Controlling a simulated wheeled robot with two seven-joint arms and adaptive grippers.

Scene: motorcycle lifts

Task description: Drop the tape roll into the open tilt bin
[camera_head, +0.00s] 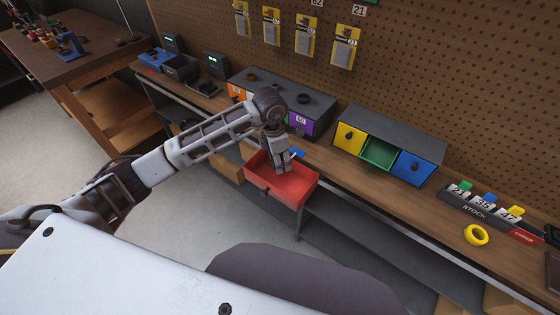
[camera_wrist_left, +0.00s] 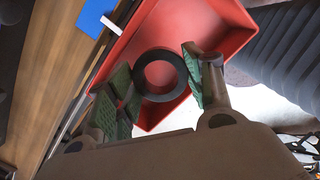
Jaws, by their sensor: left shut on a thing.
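My left gripper (camera_head: 281,165) hangs over a red open-topped bin (camera_head: 298,188) at the bench's front edge in the head view. In the left wrist view the gripper (camera_wrist_left: 162,85) has its green-padded fingers on either side of a dark tape roll (camera_wrist_left: 143,79) and is shut on it. The roll's hole faces the camera, with the red bin (camera_wrist_left: 215,22) behind it. I cannot make out the held roll in the head view. A bin unit on the bench has a yellow front, a green bin (camera_head: 378,154) that looks open, and a blue front. My right gripper is out of view.
A second grey unit (camera_head: 325,103) with orange and purple fronts stands behind my arm, with dark rings on top. A yellow ring (camera_head: 476,235) lies on the bench at right, near the numbered stock holder (camera_head: 478,210). Packets hang on the pegboard.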

